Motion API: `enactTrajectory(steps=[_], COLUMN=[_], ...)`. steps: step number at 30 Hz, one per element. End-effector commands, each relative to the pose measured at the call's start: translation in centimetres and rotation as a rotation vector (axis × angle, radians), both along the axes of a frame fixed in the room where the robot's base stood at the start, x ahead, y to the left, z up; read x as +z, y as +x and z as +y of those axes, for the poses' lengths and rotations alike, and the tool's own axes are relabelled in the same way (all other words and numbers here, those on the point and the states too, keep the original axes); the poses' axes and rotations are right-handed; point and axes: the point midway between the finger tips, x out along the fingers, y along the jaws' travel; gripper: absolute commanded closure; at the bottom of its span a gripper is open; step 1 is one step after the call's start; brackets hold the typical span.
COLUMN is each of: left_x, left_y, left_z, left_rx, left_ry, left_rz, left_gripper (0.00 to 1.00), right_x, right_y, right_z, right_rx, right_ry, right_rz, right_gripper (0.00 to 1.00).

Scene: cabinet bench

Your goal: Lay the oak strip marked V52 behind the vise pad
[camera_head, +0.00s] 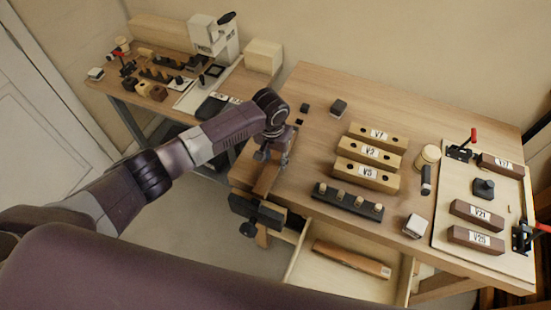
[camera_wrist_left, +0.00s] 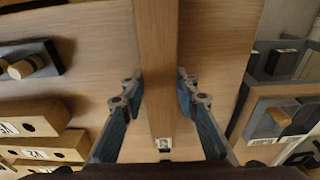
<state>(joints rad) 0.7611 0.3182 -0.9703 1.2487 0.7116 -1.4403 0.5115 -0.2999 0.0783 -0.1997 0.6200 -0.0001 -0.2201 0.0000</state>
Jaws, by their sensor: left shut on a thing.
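My left gripper (camera_head: 270,152) points down at the left end of the bench and is shut on a long brown wooden strip (camera_head: 266,180). In the left wrist view the strip (camera_wrist_left: 158,70) runs lengthwise between the two fingers (camera_wrist_left: 158,92). A small white label sits near its lower end, too small to read. In the head view the strip lies just behind the dark vise (camera_head: 257,210) at the bench's front left corner; I cannot tell whether it touches the bench or the vise pad. My right gripper is not in view.
Light blocks marked V7 (camera_head: 376,136), V2 (camera_head: 369,152) and V5 (camera_head: 367,174) lie right of the gripper, behind a dark peg rail (camera_head: 347,201). An open drawer (camera_head: 320,279) below holds a labelled reddish-brown piece (camera_head: 352,258). A pale board (camera_head: 462,205) carries dark blocks and red-handled clamps.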

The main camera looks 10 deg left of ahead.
Motion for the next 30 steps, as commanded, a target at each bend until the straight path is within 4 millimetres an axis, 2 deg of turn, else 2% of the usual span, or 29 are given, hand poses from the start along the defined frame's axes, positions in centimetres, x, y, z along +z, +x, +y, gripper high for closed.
enactTrajectory(steps=[30], left_x=[-0.86], left_y=[0.02], left_z=[-0.04], left_rx=[0.001], left_ry=[-0.001], left_rz=[0.0], left_gripper=[1.0], right_x=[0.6], right_y=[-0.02], right_z=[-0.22], right_rx=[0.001], right_ry=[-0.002], right_rz=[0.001], right_gripper=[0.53])
